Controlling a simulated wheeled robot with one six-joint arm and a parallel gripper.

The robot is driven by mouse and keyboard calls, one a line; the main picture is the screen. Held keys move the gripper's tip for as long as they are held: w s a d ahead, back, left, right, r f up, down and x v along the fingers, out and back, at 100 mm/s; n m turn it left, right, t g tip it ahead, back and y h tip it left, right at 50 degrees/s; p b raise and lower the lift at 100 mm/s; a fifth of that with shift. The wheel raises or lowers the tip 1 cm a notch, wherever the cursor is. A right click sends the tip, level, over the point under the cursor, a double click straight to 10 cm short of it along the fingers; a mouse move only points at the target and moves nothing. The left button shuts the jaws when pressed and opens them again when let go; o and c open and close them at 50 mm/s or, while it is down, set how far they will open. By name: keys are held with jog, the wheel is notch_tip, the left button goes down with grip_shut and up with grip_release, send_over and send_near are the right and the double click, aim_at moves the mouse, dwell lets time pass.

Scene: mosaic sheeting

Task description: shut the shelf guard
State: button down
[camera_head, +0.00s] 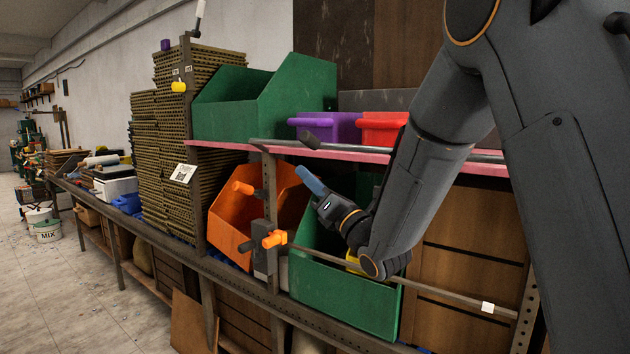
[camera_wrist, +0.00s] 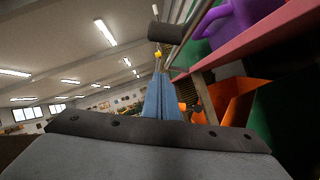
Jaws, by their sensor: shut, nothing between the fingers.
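A grey rail (camera_head: 430,152) runs along the front of the pink-edged upper shelf. A dark cylindrical grip (camera_head: 310,138) sticks out near its left end, and a dark cylinder shows above my fingers in the wrist view (camera_wrist: 166,33). A lower thin bar (camera_head: 400,272) crosses in front of the bins, with an orange knob (camera_head: 275,239) at its left end and a white tag towards its right. I cannot tell which bar is the guard. My gripper (camera_head: 311,181) has blue fingers, shut and empty, below the dark grip and apart from it; they also show in the wrist view (camera_wrist: 161,98).
An orange bin (camera_head: 228,222) and a green bin (camera_head: 345,300) stand on the lower shelf. Another green bin (camera_head: 300,95), a purple bin (camera_head: 335,127) and a red bin (camera_head: 383,128) stand above. Stacked brown sheets (camera_head: 160,150) are left. The aisle floor (camera_head: 90,300) is open.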

jog(key=shift+w+d+r+p, duration=0.1)
jog(key=shift+w+r+p, duration=0.3)
jog(key=shift+r, duration=0.3)
jog(key=shift+w+d+r+p, duration=0.15)
jog(key=shift+w+r+p, duration=0.15)
jog(key=shift+r+p, duration=0.35)
jog(key=shift+w+d+r+p, duration=0.1)
jog(key=shift+w+r+p, duration=0.25)
jog(key=shift+r, duration=0.45)
